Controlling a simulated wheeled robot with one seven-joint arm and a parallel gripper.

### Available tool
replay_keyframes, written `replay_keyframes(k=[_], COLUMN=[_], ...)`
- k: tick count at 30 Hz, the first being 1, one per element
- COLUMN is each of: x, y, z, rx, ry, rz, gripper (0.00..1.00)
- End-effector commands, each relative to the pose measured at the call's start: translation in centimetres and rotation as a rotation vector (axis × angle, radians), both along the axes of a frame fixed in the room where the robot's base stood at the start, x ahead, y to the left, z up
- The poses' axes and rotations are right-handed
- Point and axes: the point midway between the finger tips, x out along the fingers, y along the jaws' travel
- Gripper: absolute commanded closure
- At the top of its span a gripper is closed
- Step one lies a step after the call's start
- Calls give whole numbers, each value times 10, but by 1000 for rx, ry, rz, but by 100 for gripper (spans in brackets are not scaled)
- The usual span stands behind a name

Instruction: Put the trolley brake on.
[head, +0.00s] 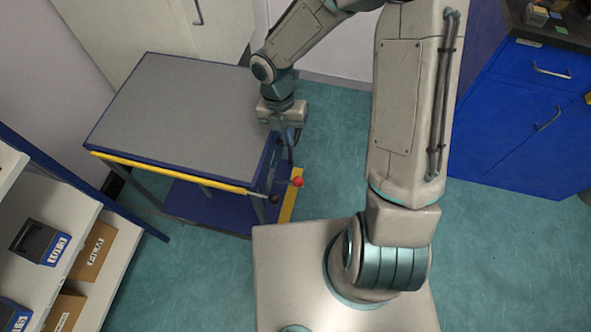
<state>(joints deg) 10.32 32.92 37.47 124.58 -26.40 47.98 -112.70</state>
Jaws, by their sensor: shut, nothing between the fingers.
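The trolley has a grey top (185,105), a blue frame with a blue lower shelf (210,207), and a yellow bar (170,172) along its near edge. A lever with a red ball knob (297,182) sticks out at the trolley's near right corner. A black knob (273,198) is just left of it. I cannot tell from this view which position the lever is in. My gripper (291,150) points down beside the trolley's right edge, above and behind the red knob and apart from it. It is shut and empty; its fingertips are small and partly hidden.
A shelf unit with boxes (93,250) stands at the lower left. A blue cabinet (530,110) with a dark worktop is at the right. A pale cabinet (160,30) stands behind the trolley. The green floor (490,260) at the lower right is clear.

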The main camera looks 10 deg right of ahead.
Motion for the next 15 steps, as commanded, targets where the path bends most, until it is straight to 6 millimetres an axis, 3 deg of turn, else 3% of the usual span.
replay_keyframes(k=[5, 15], x=[-8, -26], y=[-3, -11], z=[-25, -95], rx=[-1, -3], ry=[6, 6], rz=[2, 2], gripper=[100, 100])
